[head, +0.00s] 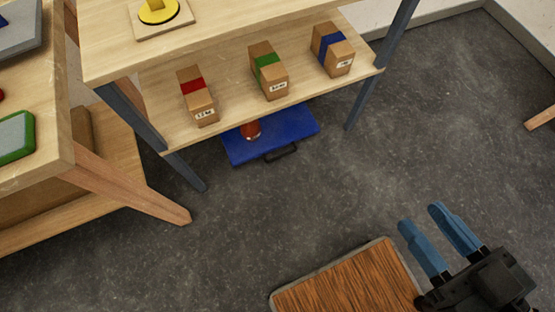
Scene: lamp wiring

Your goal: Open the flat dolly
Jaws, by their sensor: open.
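A flat blue platform (292,126) with a dark handle (281,153) on its front edge lies on the floor under the shelf; it looks like the flat dolly. Its back part is hidden by the shelf board. A red-orange object (251,129) stands on it, its top hidden by the shelf. My gripper (421,218) is at the lower right, its two blue fingers apart with nothing between them. It is well to the right of the handle and nearer to me, not touching it.
The lower shelf (225,98) holds boxes with red (198,96), green (268,71) and blue (332,50) bands. Dark shelf legs (366,85) and a slanted wooden table leg (140,188) flank the platform. A wood-topped board (350,282) is at the bottom. Grey floor (260,215) in front is clear.

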